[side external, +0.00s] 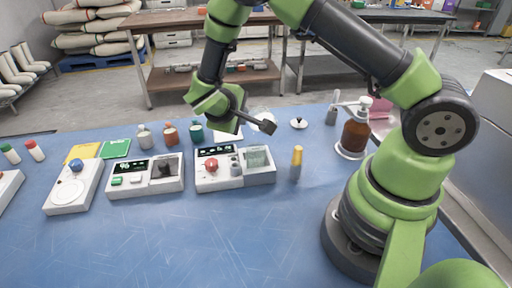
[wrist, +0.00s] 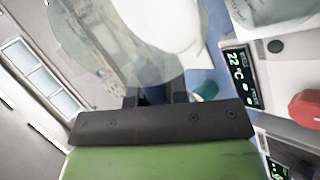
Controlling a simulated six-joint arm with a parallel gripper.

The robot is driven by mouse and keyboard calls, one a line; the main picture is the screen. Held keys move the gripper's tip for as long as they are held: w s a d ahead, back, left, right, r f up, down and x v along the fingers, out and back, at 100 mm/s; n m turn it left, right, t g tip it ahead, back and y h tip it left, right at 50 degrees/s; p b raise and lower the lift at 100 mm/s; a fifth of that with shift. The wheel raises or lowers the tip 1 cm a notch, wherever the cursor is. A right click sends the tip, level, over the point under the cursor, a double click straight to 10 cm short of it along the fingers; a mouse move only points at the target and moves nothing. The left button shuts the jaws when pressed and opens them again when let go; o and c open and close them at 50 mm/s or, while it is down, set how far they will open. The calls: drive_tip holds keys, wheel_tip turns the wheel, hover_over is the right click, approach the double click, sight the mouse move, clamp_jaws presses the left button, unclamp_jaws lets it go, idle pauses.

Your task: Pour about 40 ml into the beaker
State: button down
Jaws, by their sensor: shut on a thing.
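My gripper (side external: 264,124) is raised above the back of the blue table, its fingers shut on a clear, round-walled vessel (side external: 262,115). In the wrist view the fingers (wrist: 156,96) grip this vessel (wrist: 90,40) at its near side. A bright white area shows in or behind it; I cannot tell whether that is its contents. A clear, box-like container (side external: 257,157) sits on the right of the middle white device (side external: 222,184), below and in front of my gripper. I cannot tell for certain which vessel is the beaker.
The middle device has a red knob (side external: 211,165) and a display (wrist: 236,66) reading 22 °C. Another white device (side external: 146,190) stands left of it. Small bottles (side external: 170,133) stand behind. A yellow-topped tube (side external: 296,163) and an amber pump bottle (side external: 355,135) stand right. The front table is clear.

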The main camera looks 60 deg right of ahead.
drive_tip(key=shift+f+h, duration=0.3)
drive_tip(key=shift+h, duration=0.2)
drive_tip(key=shift+a+r+h, duration=0.1)
drive_tip(key=shift+r+h, duration=0.05)
drive_tip(key=shift+h, duration=0.25)
idle(0.7)
drive_tip(key=shift+r, duration=0.1)
drive_tip(key=shift+a+t+h, duration=0.25)
drive_tip(key=shift+t+h, duration=0.05)
drive_tip(key=shift+h, duration=0.1)
drive_tip(key=shift+d+h, duration=0.2)
drive_tip(key=shift+h, duration=0.1)
drive_tip(key=shift+d+f+h, duration=0.2)
drive_tip(key=shift+d+h, duration=0.1)
drive_tip(key=shift+d, duration=0.25)
